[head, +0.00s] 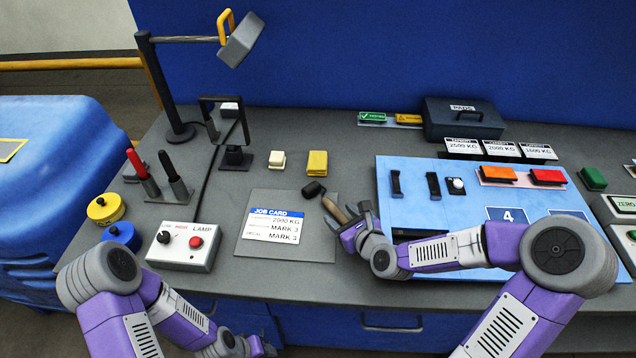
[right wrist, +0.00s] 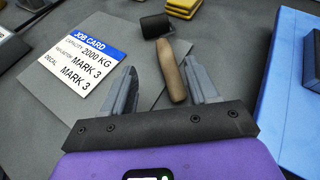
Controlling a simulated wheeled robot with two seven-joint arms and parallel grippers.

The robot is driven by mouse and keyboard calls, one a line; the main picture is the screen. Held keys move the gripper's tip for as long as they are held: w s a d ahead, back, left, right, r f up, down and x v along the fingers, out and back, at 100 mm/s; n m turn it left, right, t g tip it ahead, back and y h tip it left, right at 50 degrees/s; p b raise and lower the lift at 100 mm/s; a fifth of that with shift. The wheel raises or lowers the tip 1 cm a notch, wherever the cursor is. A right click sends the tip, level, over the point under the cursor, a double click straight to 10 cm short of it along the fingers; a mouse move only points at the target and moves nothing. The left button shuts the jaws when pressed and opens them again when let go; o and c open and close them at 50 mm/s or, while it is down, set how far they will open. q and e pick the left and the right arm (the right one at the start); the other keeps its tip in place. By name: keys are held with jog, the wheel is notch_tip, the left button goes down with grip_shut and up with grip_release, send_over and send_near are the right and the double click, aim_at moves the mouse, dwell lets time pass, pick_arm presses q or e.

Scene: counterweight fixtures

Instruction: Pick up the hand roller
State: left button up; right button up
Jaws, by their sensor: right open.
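The hand roller has a black roller head (head: 314,189) and a tan wooden handle (head: 335,209). My right gripper (head: 353,222) is open at the handle's near end. In the right wrist view the handle lies between the two fingers (right wrist: 160,72), closer to the right finger, with the roller head beyond the tips. My left gripper (head: 262,348) is low at the bottom edge, in front of the bench, and its finger gap is unclear.
The job card board (head: 258,228) lies left of the roller. A blue panel (head: 470,185) with handles and blocks is close on the right. A yellow block stack (head: 317,163) stands behind.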

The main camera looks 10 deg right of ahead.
aim_at(331, 204)
jog(key=shift+w+a+f, duration=0.1)
jog(key=shift+w+f, duration=0.1)
jog(key=shift+w, duration=0.25)
jog(key=shift+w+a+f+b, duration=0.15)
jog(key=shift+w+f+b, duration=0.2)
jog(key=shift+w+b, duration=0.25)
jog(key=x, duration=0.2)
jog(key=b+x, duration=0.1)
jog(key=shift+w+f, duration=0.15)
jog(key=shift+w, duration=0.2)
jog(key=shift+w+f, duration=0.15)
jog(key=shift+w, duration=0.35)
grip_shut()
